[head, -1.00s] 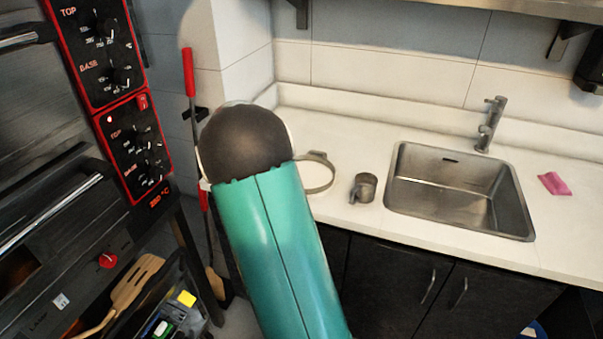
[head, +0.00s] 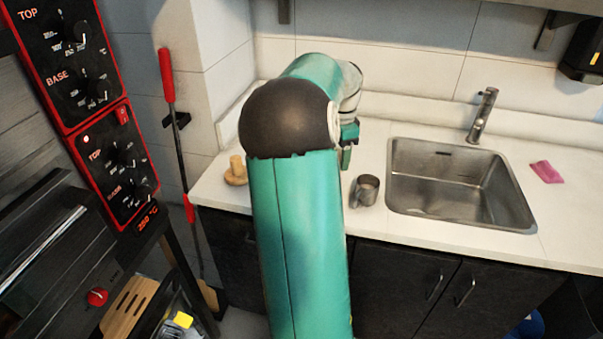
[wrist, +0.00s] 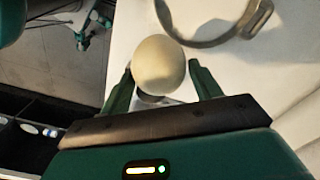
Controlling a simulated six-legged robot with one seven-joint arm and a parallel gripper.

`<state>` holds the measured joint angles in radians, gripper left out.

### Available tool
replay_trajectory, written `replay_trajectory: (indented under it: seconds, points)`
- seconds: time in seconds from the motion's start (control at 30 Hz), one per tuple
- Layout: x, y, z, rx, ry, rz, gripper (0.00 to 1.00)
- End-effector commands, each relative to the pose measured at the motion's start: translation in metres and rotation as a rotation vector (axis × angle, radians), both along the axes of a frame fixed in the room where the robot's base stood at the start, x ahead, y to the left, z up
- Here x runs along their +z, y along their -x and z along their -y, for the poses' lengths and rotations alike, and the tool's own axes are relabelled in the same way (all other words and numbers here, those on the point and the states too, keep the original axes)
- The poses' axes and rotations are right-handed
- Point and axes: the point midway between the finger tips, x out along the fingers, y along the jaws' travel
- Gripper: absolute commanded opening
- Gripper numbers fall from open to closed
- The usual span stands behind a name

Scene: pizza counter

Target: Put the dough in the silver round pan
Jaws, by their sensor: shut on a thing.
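The dough (wrist: 158,66) is a pale round ball held between the two green fingers of my gripper (wrist: 160,72) in the wrist view. The silver round pan (wrist: 213,40) shows at the top right of the wrist view as a metal rim with a handle, cut off by the frame edge. The dough is outside the rim in that picture, close to its left side. In the head view my gripper (head: 347,148) is partly visible over the counter, behind my arm. The dough and the pan are hidden there.
A metal cup (head: 365,191) stands between my gripper and the sink (head: 460,185). A small wooden object (head: 236,172) sits at the counter's left end. The oven (head: 75,115) is on the left. A pink cloth (head: 547,172) lies right of the sink.

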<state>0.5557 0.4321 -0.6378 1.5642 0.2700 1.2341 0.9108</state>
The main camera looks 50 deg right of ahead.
Motion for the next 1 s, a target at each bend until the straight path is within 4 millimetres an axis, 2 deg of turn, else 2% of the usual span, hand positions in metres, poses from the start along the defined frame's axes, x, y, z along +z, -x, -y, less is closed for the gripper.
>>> replay_trajectory:
  seconds: [0.3, 0.5, 0.8, 1.0]
  points:
    - [-0.034, -0.071, 0.005, 0.006, 0.001, -0.003, 0.45]
    - [-0.069, -0.099, 0.007, 0.006, 0.001, -0.002, 0.45]
    - [-0.092, -0.121, 0.008, 0.005, 0.000, -0.002, 0.45]
    - [-0.119, -0.120, 0.009, 0.004, 0.002, -0.001, 0.45]
